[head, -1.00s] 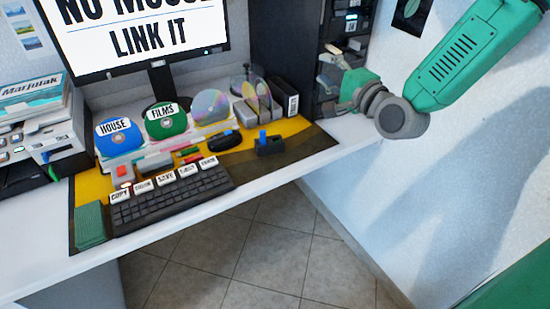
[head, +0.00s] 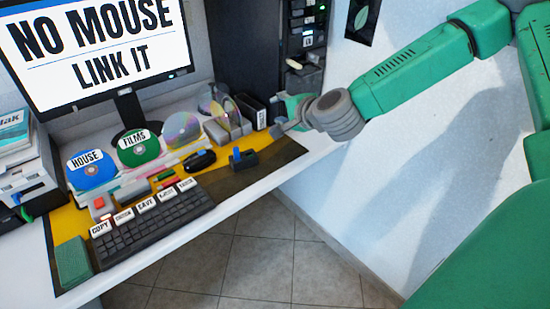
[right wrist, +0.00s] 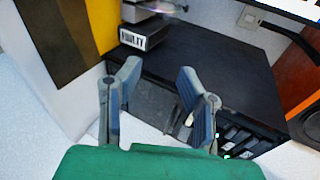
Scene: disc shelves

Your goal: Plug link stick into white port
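A small dark block with a blue upright part (head: 243,158), possibly the link stick in a holder, stands on the mat near the desk's right front. I cannot make out a white port for certain; a white device with a dark slot (head: 25,188) stands at the far left. My right gripper (head: 277,131) is at the desk's right end, beside the black labelled box and apart from the blue-topped block. In the right wrist view its two fingers (right wrist: 155,85) are spread with nothing gripped, in front of a black cabinet top (right wrist: 210,75). My left gripper is out of view.
A keyboard (head: 150,228), labelled discs (head: 92,170) and a black mouse-like object (head: 200,160) crowd the mat. A monitor (head: 100,50) stands behind. A black labelled box (right wrist: 143,38) sits near the cabinet. A wall bounds the right; floor is open in front.

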